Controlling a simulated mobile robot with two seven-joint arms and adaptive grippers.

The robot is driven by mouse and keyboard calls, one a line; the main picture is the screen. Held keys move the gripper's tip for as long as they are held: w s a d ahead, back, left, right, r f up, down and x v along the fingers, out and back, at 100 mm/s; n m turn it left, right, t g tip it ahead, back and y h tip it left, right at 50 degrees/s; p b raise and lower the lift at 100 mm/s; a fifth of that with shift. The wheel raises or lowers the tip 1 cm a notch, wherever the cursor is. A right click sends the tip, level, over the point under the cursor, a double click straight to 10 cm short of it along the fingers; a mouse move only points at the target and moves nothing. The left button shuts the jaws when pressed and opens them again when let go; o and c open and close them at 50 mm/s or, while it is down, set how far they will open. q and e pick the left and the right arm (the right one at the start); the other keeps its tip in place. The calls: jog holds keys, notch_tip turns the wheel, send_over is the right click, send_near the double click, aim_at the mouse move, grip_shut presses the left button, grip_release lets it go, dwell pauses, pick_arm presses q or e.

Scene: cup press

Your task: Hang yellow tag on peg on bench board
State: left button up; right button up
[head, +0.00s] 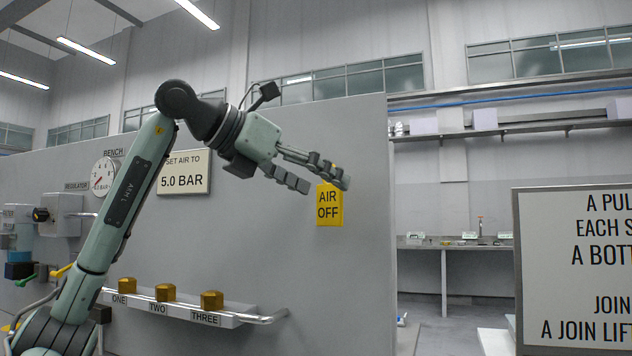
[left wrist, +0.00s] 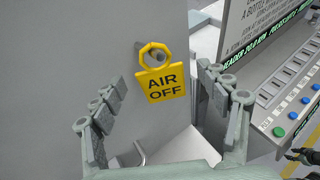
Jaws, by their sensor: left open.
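The yellow tag (head: 329,206), marked AIR OFF, hangs upright against the grey bench board (head: 362,150), near its right edge. In the left wrist view the tag (left wrist: 165,85) has an open ring at its top, and the grey peg (left wrist: 157,56) shows through the ring, which looks to be around it. My left gripper (head: 326,186) is open and empty, in front of the upper part of the tag. In the left wrist view its fingers (left wrist: 158,78) stand apart on either side of the tag, with no visible contact.
A rail shelf (head: 185,311) with several brass pieces labelled ONE, TWO, THREE is on the board, lower left. A gauge (head: 103,177) and a 5.0 BAR sign (head: 183,172) are further left. A button panel (left wrist: 288,100) stands right of the gripper.

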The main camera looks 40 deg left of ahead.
pick_arm(q)
jog(key=v, duration=1.2)
